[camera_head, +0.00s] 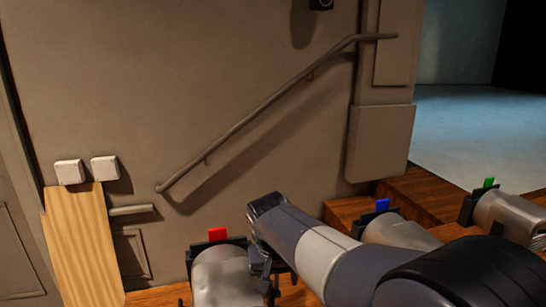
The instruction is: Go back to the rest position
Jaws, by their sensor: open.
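My arm reaches in from the lower right, with a pale band and dark links. Its far end bends down near the bottom middle. My gripper (268,284) shows there only in part as dark pieces, beside the grey lamp-like cylinder with the red tab. It is open, and I see nothing held in it. Its fingertips are hard to make out against the dark parts around them. The frame does not show whether it touches the cylinder.
Grey cylinders carry a red tab (217,234), a blue tab (382,206) and a green tab (488,183). A handrail (265,110) slopes along the wall. Wooden steps (425,195) lie right. A pale plank (82,245) leans left. The blue floor (465,130) beyond is clear.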

